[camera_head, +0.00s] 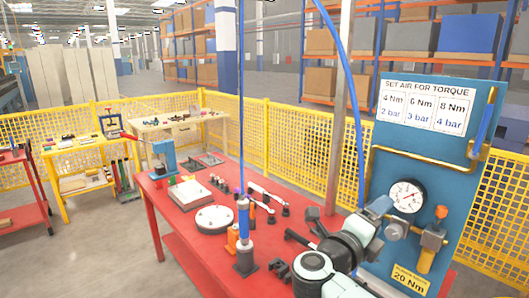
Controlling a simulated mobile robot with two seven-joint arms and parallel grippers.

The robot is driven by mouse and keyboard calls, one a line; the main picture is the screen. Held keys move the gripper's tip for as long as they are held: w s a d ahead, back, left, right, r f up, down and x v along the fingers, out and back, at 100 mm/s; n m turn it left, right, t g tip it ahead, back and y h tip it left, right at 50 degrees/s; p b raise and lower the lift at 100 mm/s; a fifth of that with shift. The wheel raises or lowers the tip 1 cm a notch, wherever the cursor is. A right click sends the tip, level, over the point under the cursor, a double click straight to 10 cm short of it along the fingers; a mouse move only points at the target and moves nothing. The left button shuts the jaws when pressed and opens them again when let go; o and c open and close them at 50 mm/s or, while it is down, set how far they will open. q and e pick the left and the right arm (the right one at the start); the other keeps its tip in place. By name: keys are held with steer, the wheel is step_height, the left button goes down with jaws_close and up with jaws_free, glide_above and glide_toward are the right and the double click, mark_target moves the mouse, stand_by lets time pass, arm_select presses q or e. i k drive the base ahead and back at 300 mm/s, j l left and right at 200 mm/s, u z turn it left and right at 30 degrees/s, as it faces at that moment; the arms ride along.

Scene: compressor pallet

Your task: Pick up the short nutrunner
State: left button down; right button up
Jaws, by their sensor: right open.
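I cannot tell for certain which is the short nutrunner. My right gripper (284,251) is open, its dark fingers pointing left, a little to the right of the blue tool's base and apart from it. Nothing shows between its fingers. My right arm comes in from the bottom right and hides part of the table. My left gripper is out of view.
A blue torque panel (425,110) with a gauge (407,196) stands at the right. A metal post (340,100) rises behind my right arm.

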mark_target(245, 245)
steer(key=k+j, duration=0.2)
steer(key=j, duration=0.2)
steer(key=k+j, duration=0.45)
steer(key=j, duration=0.3)
